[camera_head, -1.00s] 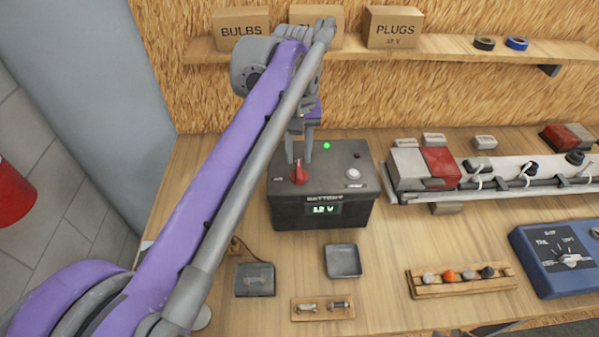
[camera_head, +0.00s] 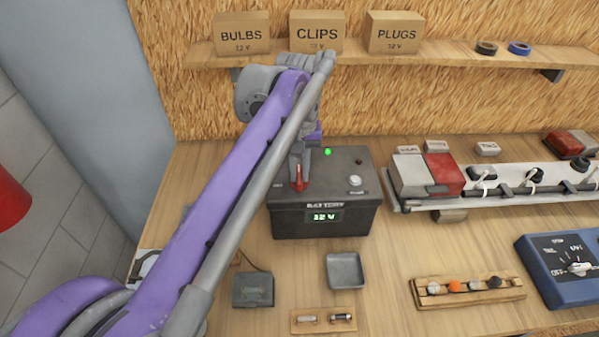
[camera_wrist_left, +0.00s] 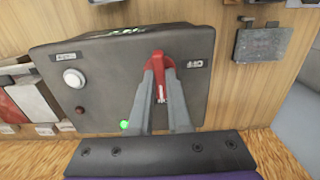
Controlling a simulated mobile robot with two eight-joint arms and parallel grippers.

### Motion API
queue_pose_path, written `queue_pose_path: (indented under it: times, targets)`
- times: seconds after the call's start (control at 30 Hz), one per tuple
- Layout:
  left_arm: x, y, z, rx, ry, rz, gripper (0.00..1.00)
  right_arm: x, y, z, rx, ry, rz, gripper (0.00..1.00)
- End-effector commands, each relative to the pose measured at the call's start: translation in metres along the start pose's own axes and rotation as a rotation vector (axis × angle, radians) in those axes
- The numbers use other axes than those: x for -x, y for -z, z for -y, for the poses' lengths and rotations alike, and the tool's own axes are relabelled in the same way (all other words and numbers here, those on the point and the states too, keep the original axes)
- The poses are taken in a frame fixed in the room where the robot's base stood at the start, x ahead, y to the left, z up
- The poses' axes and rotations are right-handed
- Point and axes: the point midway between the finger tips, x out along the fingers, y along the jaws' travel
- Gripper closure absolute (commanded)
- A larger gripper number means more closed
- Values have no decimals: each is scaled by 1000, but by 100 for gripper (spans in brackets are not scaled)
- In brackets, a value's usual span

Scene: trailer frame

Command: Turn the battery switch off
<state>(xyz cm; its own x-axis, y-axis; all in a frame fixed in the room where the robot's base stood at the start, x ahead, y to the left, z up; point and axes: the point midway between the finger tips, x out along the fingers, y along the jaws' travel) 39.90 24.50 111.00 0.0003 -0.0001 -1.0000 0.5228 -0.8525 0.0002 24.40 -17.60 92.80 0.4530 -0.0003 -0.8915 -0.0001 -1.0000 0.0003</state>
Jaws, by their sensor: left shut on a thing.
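The black battery box (camera_head: 320,222) stands on the bench, its front display reading 12 V and a green light (camera_head: 327,152) lit on top. The red battery switch (camera_head: 299,184) is on the left of its top face. My left gripper (camera_head: 299,175) reaches down from above and is shut on the red switch. In the left wrist view the fingers (camera_wrist_left: 162,80) are on both sides of the red switch (camera_wrist_left: 158,57), and the green light (camera_wrist_left: 124,125) is lit. An OFF label (camera_wrist_left: 195,64) is beside the switch. My right gripper is not in view.
A white round button (camera_head: 355,181) is on the right of the battery top. A trailer light bar (camera_head: 500,190), a blue tester (camera_head: 565,270), a fuse rack (camera_head: 468,291) and small trays (camera_head: 345,270) lie around. A shelf (camera_head: 450,48) with boxes is behind.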

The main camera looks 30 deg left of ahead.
Motion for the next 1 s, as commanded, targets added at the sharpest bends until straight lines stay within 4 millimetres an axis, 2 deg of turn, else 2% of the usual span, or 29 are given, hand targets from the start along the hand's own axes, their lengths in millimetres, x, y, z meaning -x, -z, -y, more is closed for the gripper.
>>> queue_pose_path:
  times: [0.27, 0.37, 0.63, 1.0]
  targets:
    - [0, 0, 0, 6, 0, 1, 100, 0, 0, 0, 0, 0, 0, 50]
    - [1, 0, 0, 77, 0, 1, 100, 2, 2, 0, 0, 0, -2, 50]
    - [1, -1, 0, 417, 0, 2, 100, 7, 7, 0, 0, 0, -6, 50]
    - [0, -1, 0, 478, 0, 1, 100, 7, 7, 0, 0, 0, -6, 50]
